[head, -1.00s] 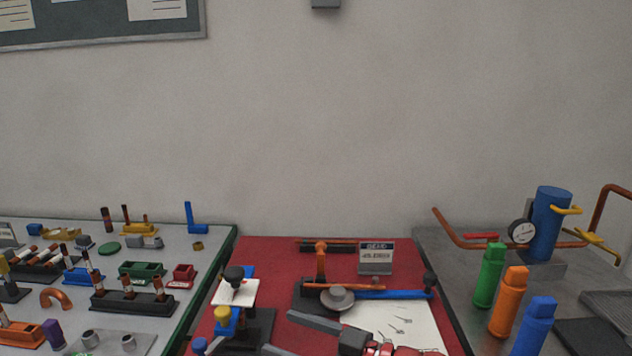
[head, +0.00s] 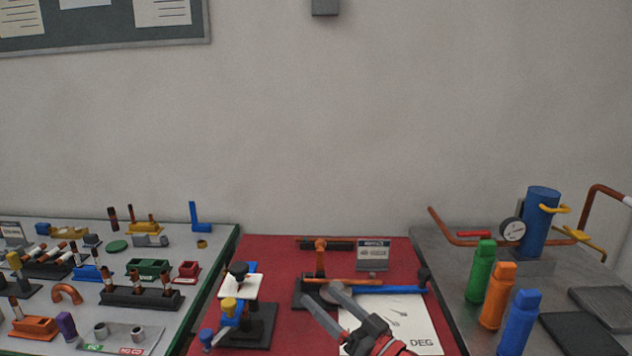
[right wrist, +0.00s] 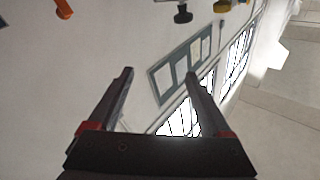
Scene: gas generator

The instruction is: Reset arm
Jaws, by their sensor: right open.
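My right gripper (head: 326,296) reaches in from the bottom of the head view, over the red mat and the white sheet. Its two dark fingers are apart with nothing between them. In the right wrist view the open fingers (right wrist: 160,75) show empty, pointing toward a wall with a board and bright windows. My left gripper is not in the head view.
The red mat (head: 270,262) carries an orange and blue bending tool (head: 400,290), a sign (head: 373,255) and a clamp stand (head: 262,325). Green, orange and blue bottles (head: 497,296) stand at right beside a gauge (head: 512,230). Many small parts fill the left table (head: 215,262).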

